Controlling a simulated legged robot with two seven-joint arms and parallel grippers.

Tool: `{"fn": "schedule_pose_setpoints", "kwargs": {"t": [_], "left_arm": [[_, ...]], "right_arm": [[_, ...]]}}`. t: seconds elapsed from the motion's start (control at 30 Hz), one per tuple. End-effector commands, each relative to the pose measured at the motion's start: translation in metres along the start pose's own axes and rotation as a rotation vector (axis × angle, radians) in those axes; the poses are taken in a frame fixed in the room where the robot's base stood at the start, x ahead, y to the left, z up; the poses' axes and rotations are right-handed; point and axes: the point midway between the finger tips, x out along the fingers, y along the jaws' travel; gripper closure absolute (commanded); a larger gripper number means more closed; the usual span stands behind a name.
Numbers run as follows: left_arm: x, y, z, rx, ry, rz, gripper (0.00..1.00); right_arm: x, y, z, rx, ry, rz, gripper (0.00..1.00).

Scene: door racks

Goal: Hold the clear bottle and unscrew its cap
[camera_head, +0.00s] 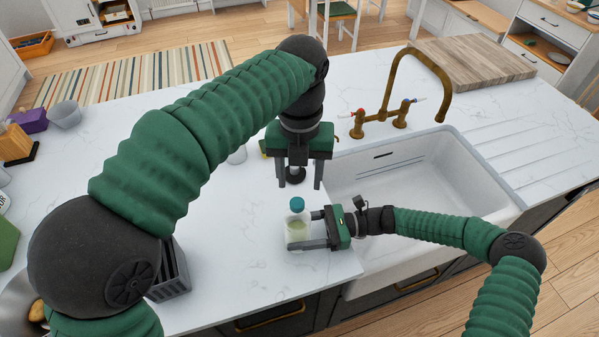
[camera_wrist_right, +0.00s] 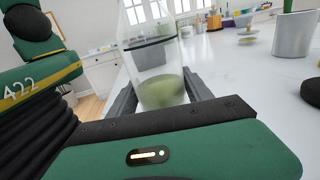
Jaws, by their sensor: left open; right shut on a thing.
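The clear bottle (camera_head: 297,232) stands upright on the white counter, left of the sink, with a teal cap (camera_head: 297,204) on top and greenish liquid inside. My right gripper (camera_head: 304,230) comes from the right and is shut on the bottle's body. In the right wrist view the bottle (camera_wrist_right: 160,80) stands between my right gripper's fingers (camera_wrist_right: 160,95), and its cap is out of frame. My left gripper (camera_head: 299,184) is open, pointing down above and behind the bottle. Its fingers are apart from the cap, with nothing seen between them.
The white sink (camera_head: 425,185) with a brass faucet (camera_head: 400,90) lies to the right. A wooden board (camera_head: 470,62) is behind it. A grey rack (camera_head: 175,270) stands at left, partly hidden by my left arm. A clear glass (camera_head: 237,155) is behind that arm. Counter around the bottle is clear.

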Motion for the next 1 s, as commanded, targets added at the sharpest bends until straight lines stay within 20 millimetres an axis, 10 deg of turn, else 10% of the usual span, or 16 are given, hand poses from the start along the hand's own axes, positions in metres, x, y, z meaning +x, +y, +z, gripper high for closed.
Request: {"fn": "schedule_pose_setpoints", "kwargs": {"t": [0.4,0.7,1.0], "left_arm": [[0.069,0.000,-0.001,-0.003,0.003,0.001,0.49],[0.074,0.000,-0.001,-0.004,0.001,0.000,0.49],[0.074,-0.001,-0.001,-0.003,0.001,-0.001,0.85]], "right_arm": [[0.000,0.000,-0.001,0.001,0.002,-0.001,1.00],[0.000,0.000,-0.001,0.001,0.002,-0.001,1.00],[0.000,0.000,-0.001,0.001,0.002,-0.001,1.00]]}}
